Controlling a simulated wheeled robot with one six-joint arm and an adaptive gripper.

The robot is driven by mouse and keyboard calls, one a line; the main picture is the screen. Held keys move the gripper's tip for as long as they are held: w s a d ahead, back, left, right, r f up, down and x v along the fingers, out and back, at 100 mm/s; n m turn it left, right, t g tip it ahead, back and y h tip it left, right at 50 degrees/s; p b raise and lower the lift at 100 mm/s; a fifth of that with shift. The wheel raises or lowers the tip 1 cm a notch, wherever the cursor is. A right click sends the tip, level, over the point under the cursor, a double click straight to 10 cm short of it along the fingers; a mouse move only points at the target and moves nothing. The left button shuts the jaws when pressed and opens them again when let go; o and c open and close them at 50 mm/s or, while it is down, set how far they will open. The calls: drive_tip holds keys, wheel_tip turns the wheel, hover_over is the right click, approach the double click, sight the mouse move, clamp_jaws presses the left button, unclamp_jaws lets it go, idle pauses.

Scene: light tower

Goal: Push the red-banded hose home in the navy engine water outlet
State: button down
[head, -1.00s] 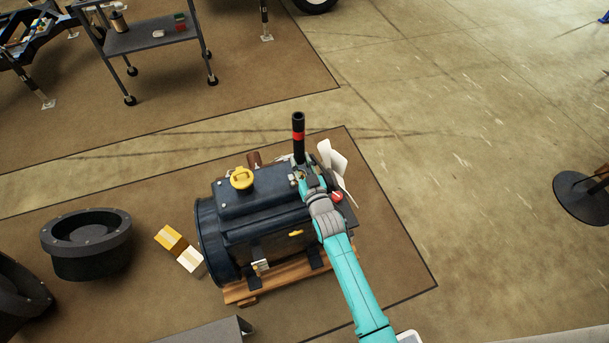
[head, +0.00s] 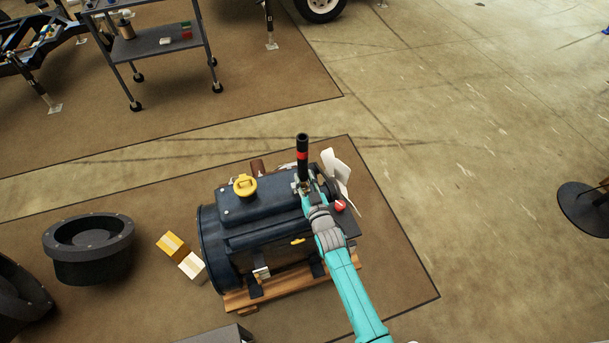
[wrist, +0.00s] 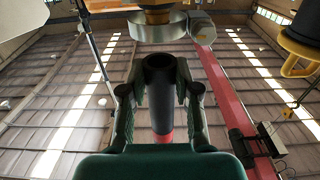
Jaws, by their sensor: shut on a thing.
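The black hose (head: 302,167) with a red band stands upright in the head view, at the right end of the navy engine (head: 262,208). My gripper (head: 304,188) is shut on the hose below the band. In the wrist view, my green fingers (wrist: 160,98) flank the hose (wrist: 160,90), with the band toward the bottom. The hose's open rim shows close to a silver ring (wrist: 158,25) at the top, which may belong to the outlet. The rim looks apart from it. In the head view, the outlet is hidden behind the hose and gripper.
A yellow cap (head: 245,185) sits on the engine's top, left of the hose. A white fan (head: 338,172) is close on the right, and a red knob (head: 340,204) is beside my arm.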

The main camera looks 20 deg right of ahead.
sight(305, 191)
drive_tip(key=shift+f, duration=0.55)
drive_tip(key=shift+f, duration=1)
idle(1.3)
drive_tip(key=shift+r, duration=0.1)
drive_tip(key=shift+r, duration=0.5)
idle(0.7)
drive_tip(key=shift+f, duration=0.6)
idle(0.4)
drive_tip(key=c, duration=0.9)
unclamp_jaws()
drive_tip(key=shift+c, duration=0.2)
drive_tip(key=shift+o, duration=0.9)
drive_tip(key=shift+f, duration=0.1)
drive_tip(key=shift+s, duration=0.1)
